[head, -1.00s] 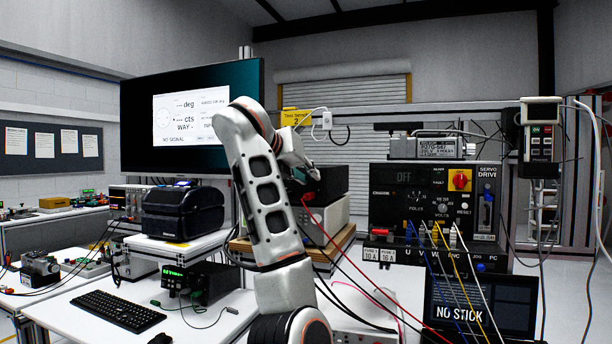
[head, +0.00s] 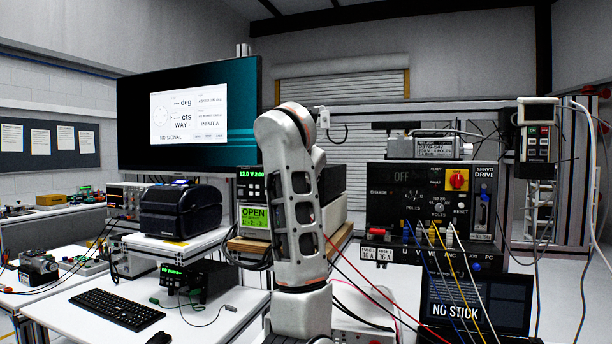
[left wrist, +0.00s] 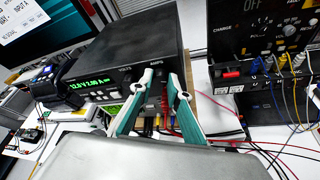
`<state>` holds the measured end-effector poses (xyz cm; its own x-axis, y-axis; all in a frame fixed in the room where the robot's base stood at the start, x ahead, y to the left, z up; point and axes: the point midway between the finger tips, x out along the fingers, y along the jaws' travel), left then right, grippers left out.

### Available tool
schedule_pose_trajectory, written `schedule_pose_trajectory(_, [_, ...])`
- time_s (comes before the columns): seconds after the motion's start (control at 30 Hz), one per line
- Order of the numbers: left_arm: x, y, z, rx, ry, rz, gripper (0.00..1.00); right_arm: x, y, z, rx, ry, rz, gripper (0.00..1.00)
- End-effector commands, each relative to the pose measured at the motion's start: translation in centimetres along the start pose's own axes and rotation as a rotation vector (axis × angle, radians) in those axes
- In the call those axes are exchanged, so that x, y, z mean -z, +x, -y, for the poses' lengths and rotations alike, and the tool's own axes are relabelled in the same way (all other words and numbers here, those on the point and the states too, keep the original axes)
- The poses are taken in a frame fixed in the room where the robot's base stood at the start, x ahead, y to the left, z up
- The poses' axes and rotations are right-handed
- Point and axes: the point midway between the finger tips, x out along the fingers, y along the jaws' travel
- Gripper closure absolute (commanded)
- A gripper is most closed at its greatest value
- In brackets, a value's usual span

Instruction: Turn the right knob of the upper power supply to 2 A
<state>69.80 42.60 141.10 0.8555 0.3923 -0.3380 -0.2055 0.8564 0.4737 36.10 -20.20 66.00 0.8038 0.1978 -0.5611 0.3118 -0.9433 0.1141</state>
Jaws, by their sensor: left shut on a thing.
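The upper power supply (left wrist: 130,45) is a black box; it also shows in the head view (head: 330,181), partly behind my left arm. Its green display reads 12.0 V 2.00 A in the left wrist view (left wrist: 87,79). The VOLTS knob (left wrist: 127,88) is left of my fingers. My left gripper (left wrist: 160,80) is at the front face under the AMPS label, its fingertips closed around the right knob. The fingers mostly hide that knob. In the head view my arm hides the gripper. My right gripper is in neither view.
A lower unit with a green OPEN screen (head: 255,217) sits on a wooden shelf under the supply. The servo drive panel (head: 435,208) and several hanging cables stand to the right. Red and black leads cross below the gripper.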

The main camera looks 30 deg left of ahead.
Motion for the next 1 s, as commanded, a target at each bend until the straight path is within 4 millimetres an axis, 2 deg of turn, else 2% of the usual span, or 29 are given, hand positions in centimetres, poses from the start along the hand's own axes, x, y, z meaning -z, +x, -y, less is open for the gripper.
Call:
schedule_pose_trajectory(0.4, [-0.1,-0.1,0.15,-0.078,0.183,0.003,1.0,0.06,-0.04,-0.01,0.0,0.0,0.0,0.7])
schedule_pose_trajectory(0.97, [-0.13,-0.11,0.16,-0.089,0.21,0.004,1.0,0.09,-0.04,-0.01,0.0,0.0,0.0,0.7])
schedule_pose_trajectory(1.0, [-0.13,-0.11,0.16,-0.089,0.21,0.004,0.78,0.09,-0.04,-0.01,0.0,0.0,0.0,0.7])
